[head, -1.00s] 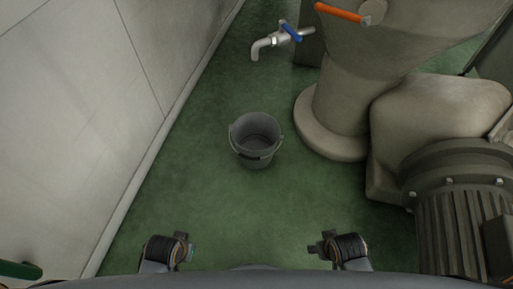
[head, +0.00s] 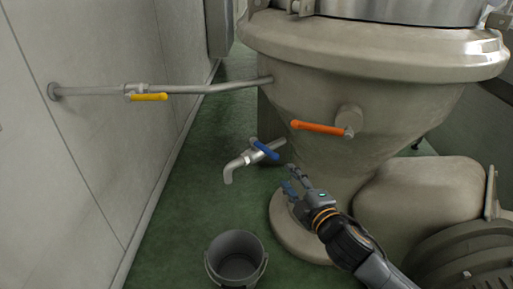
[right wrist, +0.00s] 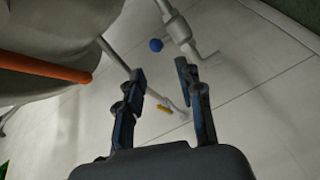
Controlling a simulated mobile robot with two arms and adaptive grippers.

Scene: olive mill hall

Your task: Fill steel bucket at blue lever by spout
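The grey steel bucket (head: 236,262) stands upright on the green floor at the bottom of the head view, and looks empty. The metal spout (head: 233,168) with the blue lever (head: 264,149) sticks out from the machine above and beyond the bucket. My right gripper (head: 288,179) is just right of and below the blue lever in the head view, apart from it. In the right wrist view the right gripper (right wrist: 163,80) is open and empty, with the blue lever's end (right wrist: 156,45) and the spout (right wrist: 207,58) ahead of its fingers. My left gripper is out of view.
An orange lever (head: 318,128) sits on the machine body (head: 370,105), right of and above the blue one. A yellow lever (head: 149,97) is on a pipe (head: 215,87) from the left wall. Green floor is free left of the machine's foot.

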